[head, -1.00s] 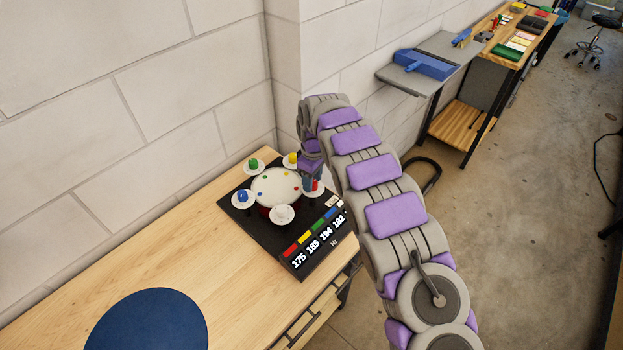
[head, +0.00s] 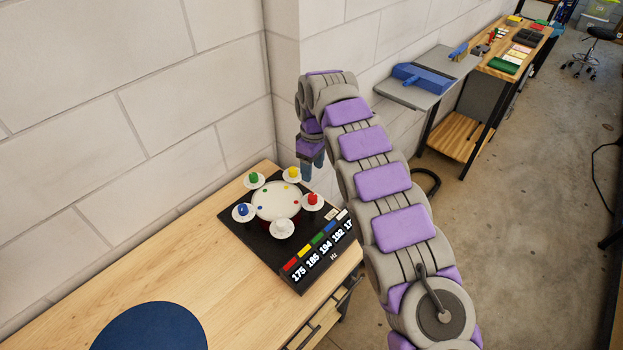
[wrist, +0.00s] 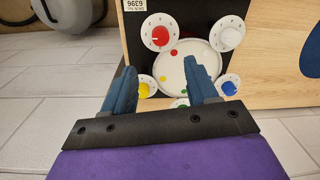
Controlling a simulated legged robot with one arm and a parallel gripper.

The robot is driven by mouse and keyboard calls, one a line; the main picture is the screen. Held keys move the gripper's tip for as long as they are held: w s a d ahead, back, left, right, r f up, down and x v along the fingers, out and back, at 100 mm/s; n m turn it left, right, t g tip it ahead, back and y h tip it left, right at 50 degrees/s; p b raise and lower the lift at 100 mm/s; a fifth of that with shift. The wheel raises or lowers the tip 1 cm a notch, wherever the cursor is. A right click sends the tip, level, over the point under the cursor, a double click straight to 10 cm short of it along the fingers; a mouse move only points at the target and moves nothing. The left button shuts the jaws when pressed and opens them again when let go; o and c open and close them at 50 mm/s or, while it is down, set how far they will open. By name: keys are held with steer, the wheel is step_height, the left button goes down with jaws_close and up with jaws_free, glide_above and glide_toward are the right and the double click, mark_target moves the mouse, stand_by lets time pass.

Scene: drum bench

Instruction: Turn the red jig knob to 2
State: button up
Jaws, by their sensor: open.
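The red jig knob (head: 313,199) sits on a white numbered dial at the right of the drum jig; it also shows at the upper left of the wrist view (wrist: 158,35). Its numbers are too small to read. The white drum (head: 277,201) stands amid several dials with green (head: 253,177), yellow (head: 292,173), blue (head: 243,210) and white (head: 282,226) knobs. My gripper (head: 311,172) hangs above and behind the red knob, apart from it. In the wrist view, its two blue fingers (wrist: 160,85) are spread and empty, with the drum beyond them.
The black jig base (head: 300,280) carries a colour-barred Hz readout and lies on a wooden bench (head: 230,290). A round dark blue pad (head: 150,328) lies at the bench front. A wall (head: 190,90) stands close behind. A grey shelf (head: 425,88) and another bench (head: 515,62) stand at right.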

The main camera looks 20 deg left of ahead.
step_height(320, 180, up, 6)
steer(key=p, duration=0.1)
steer(key=shift+w+r, duration=0.15)
stand_by(0.6)
